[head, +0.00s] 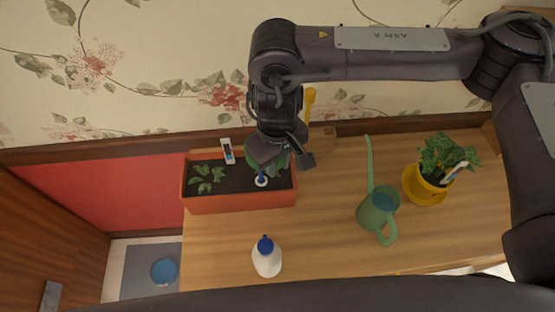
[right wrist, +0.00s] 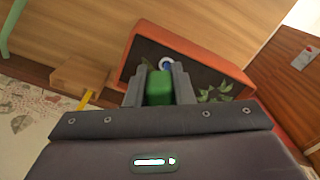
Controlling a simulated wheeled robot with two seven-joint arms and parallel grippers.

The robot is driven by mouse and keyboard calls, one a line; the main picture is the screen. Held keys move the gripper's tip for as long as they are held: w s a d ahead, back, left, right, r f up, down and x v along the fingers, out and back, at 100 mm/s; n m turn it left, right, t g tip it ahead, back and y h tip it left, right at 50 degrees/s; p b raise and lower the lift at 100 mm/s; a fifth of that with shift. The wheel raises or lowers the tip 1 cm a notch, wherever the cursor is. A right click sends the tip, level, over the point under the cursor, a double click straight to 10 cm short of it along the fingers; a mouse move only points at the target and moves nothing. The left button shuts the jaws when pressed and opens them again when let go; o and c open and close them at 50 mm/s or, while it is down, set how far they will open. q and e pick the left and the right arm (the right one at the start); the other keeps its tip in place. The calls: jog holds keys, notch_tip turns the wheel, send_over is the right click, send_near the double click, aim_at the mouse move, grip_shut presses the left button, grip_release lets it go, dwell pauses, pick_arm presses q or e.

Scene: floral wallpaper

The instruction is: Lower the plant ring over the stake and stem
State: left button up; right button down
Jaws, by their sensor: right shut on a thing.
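My right gripper (right wrist: 160,85) points down over the right part of the orange planter box (head: 240,204) and is shut on a green block, seemingly the grip of the plant ring (right wrist: 159,88). In the head view the wrist hides most of what it holds. Just past the fingertips, a small white ring with blue (right wrist: 167,64) shows over the soil. In the head view a blue upright piece (head: 261,172) stands in that white round shape. I cannot tell stake, stem and ring fully apart there, nor whether they touch. My left gripper is out of view.
A leafy seedling (head: 207,178) and a white tag (head: 227,151) are at the planter's left. A white bottle with a blue cap (head: 266,260) stands in front. A green watering can (head: 378,212) and a yellow potted plant (head: 432,182) stand to the right. The wall is close behind.

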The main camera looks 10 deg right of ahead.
jog(key=c, duration=1.2)
grip_release()
jog(key=shift+o, duration=0.2)
notch_tip(320, 180, up, 8)
jog(key=shift+f+b, duration=0.15)
jog(key=shift+b, duration=0.45)
